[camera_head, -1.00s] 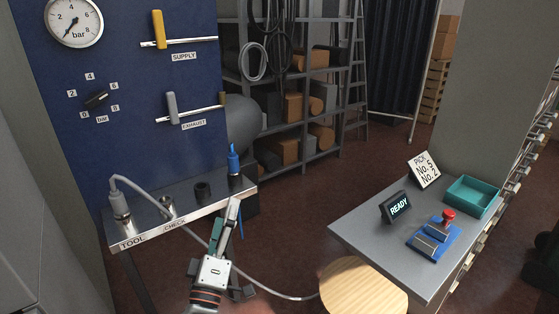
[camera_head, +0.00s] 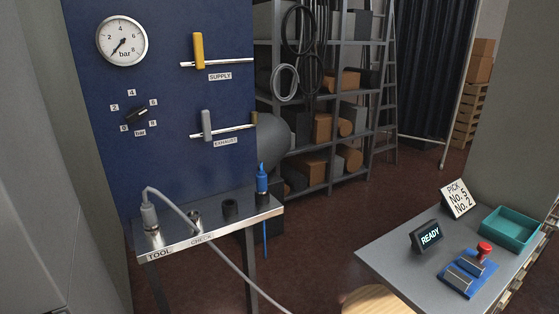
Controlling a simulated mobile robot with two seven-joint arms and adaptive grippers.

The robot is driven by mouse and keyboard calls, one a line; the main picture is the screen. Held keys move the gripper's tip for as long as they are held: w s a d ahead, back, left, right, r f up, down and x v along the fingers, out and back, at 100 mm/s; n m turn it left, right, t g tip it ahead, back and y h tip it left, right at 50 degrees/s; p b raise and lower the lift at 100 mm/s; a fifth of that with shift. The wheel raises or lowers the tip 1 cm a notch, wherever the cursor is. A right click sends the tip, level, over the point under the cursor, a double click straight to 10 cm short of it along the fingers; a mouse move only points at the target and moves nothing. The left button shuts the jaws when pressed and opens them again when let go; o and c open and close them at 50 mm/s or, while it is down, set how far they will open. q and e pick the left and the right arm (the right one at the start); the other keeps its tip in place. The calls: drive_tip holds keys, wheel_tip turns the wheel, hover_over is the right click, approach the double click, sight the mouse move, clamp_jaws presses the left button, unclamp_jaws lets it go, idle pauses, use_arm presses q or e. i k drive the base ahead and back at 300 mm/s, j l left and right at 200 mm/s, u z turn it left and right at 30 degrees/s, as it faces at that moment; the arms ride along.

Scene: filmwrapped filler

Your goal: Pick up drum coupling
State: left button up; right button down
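A narrow steel shelf (camera_head: 180,249), marked TOOL and CHECK on its front edge, stands below the blue panel at left. On its left end a silver-grey coupling (camera_head: 149,216) stands upright with a grey hose arching from its top. To its right are an open metal socket (camera_head: 195,217) and a short black cylinder (camera_head: 231,209). A blue coupling (camera_head: 262,182) stands upright in a dark holder at the right end, with a blue line hanging below. No label shows which one is the drum coupling. Neither of my grippers is in view.
The blue panel (camera_head: 165,150) carries a gauge, a knob and two lever valves, yellow SUPPLY and grey EXHAUST. A grey table (camera_head: 400,250) at right holds a READY display, a sign, a teal tray and a blue fixture. The grey hose (camera_head: 235,265) crosses the floor gap toward a round wooden top (camera_head: 375,300).

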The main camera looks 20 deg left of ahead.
sight(151, 222)
drive_tip(key=u, duration=1.45)
